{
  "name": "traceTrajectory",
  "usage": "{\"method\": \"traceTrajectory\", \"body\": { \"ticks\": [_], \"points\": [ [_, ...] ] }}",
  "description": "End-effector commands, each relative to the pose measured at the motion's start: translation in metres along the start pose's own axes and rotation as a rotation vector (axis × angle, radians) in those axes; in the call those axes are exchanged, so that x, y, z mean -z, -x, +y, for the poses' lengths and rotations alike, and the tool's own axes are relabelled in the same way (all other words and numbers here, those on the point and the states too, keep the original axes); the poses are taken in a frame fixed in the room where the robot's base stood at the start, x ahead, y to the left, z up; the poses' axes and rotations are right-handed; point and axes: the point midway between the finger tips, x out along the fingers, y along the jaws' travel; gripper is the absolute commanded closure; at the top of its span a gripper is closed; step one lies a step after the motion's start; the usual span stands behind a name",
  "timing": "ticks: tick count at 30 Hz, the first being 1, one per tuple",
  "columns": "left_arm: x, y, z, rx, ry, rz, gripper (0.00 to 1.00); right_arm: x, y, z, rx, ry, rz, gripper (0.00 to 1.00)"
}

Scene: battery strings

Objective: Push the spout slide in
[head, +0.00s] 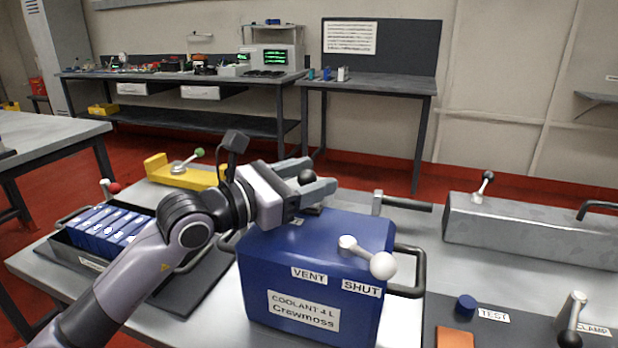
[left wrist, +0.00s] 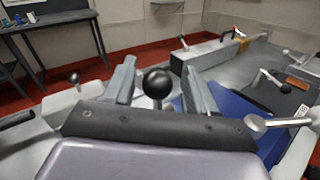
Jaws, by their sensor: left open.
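The blue coolant canister (head: 345,225) stands on the table, labelled "COOLANT 4 L Crewmoss". A black ball knob (head: 306,177) shows above its back left part, apparently the handle of the spout slide. My left gripper (head: 318,176) is open, with its grey fingers on either side of the knob. In the left wrist view the knob (left wrist: 157,82) stands between the two fingers, with a gap to each; I cannot tell any contact. The slide under the knob is mostly hidden by the gripper. My right gripper is not in view.
A vent lever with a pale ball (head: 382,265) sits on the canister's top, by the labels "VENT" and "SHUT". A tray of blue battery cells (head: 108,228) is at left, a yellow fixture (head: 180,172) behind it. A long grey metal box (head: 530,228) stands at right.

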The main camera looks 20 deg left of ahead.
Motion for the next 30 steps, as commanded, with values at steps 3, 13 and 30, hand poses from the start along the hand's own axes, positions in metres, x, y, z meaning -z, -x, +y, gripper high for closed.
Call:
{"method": "traceTrajectory", "body": {
  "ticks": [3,13,30],
  "points": [
    [0.002,0.010,0.000,0.000,-0.001,0.001,0.43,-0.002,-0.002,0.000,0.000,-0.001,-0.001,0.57],
    [0.002,0.058,-0.001,0.001,0.000,0.002,0.43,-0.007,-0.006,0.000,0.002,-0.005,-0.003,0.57],
    [0.000,0.070,-0.001,0.002,0.001,0.000,0.43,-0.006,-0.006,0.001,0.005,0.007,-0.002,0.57]
  ]
}}
